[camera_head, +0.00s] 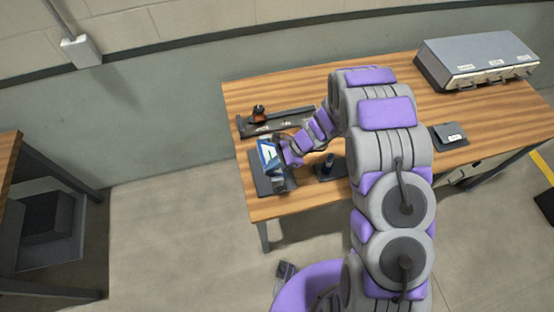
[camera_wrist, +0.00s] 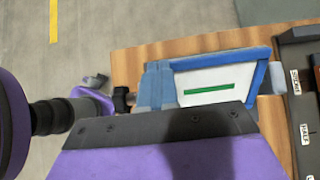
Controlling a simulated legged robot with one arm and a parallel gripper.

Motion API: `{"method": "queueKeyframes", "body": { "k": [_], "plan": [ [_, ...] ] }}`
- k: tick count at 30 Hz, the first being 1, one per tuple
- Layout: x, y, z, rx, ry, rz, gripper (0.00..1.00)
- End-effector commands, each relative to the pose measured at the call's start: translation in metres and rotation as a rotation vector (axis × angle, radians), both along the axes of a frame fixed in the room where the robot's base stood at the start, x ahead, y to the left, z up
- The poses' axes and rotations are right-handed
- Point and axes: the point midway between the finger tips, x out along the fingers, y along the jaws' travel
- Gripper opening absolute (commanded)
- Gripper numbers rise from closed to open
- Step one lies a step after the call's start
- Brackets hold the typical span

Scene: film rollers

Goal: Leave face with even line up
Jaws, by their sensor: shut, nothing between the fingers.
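A blue-framed block (camera_head: 268,155) with a white face stands on a dark flat plate (camera_head: 257,181) at the table's left end. In the wrist view its white face (camera_wrist: 215,78) shows one unbroken green line, running nearly level. A blue-grey part covers the face's left side. My gripper (camera_head: 284,157) is at the right side of the block, very close to it. It is shut with nothing held. Its fingertips are small in the head view, and I cannot tell whether they touch the block. The block's other faces are hidden.
A dark tray (camera_head: 286,122) with a small orange-brown item (camera_head: 259,113) lies behind the block. A small dark stand (camera_head: 329,168) is right of my gripper. A grey box (camera_head: 478,58) and a dark pad (camera_head: 449,136) are farther right. The table's left edge is close.

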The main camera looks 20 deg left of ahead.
Motion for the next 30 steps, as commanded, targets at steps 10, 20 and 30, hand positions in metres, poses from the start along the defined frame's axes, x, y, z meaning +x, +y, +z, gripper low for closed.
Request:
{"method": "queueKeyframes", "body": {
  "k": [10, 20, 30],
  "plan": [
    [-0.011, 0.017, 0.001, -0.274, -0.172, 0.007, 0.00],
    [-0.015, 0.025, -0.010, -0.442, -0.275, 0.005, 0.00],
    [-0.018, 0.030, -0.016, -0.446, -0.274, 0.002, 0.00]
  ]
}}
